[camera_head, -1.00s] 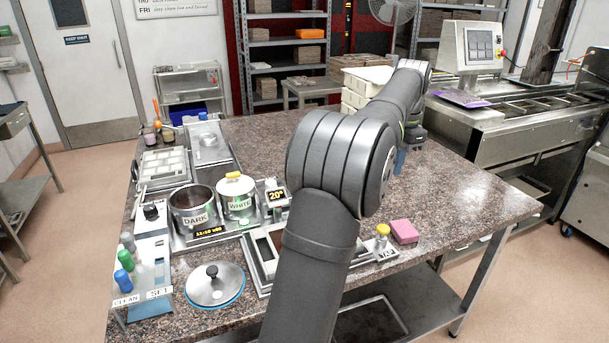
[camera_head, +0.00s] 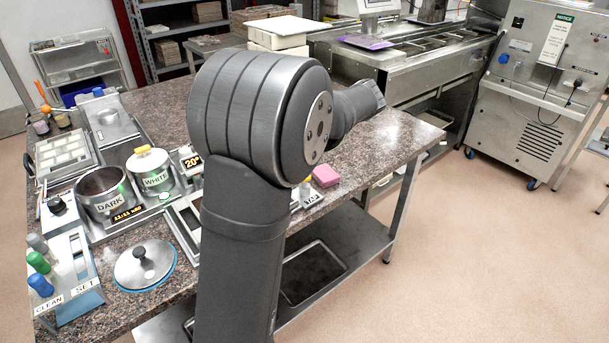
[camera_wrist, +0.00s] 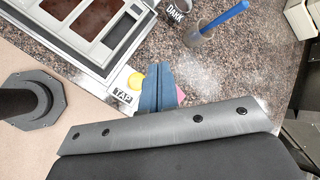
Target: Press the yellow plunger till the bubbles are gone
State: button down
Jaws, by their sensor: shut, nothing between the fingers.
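The yellow plunger (camera_wrist: 136,80) shows as a round yellow top in the wrist view, beside a white TAP label (camera_wrist: 122,97). My gripper (camera_wrist: 158,68) is shut and empty, its blue fingers together just right of the plunger; I cannot tell whether they touch it or hang above it. The mould frame (camera_wrist: 112,52), with dark brown fillings (camera_wrist: 95,18), lies up and left of the plunger. No bubbles can be made out.
A pink block (camera_head: 326,175) sits near the table's right edge. A blue-handled tool (camera_wrist: 225,18) stands in a grey cup (camera_wrist: 198,42).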

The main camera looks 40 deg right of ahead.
jog(key=shift+f, duration=0.1)
dwell(0.3)
jog(key=shift+f, duration=4.3)
jog(key=shift+f, duration=0.1)
jog(key=shift+f, duration=0.3)
jog(key=shift+f, duration=0.95)
jog(key=shift+r, duration=1.35)
jog(key=shift+r, duration=0.1)
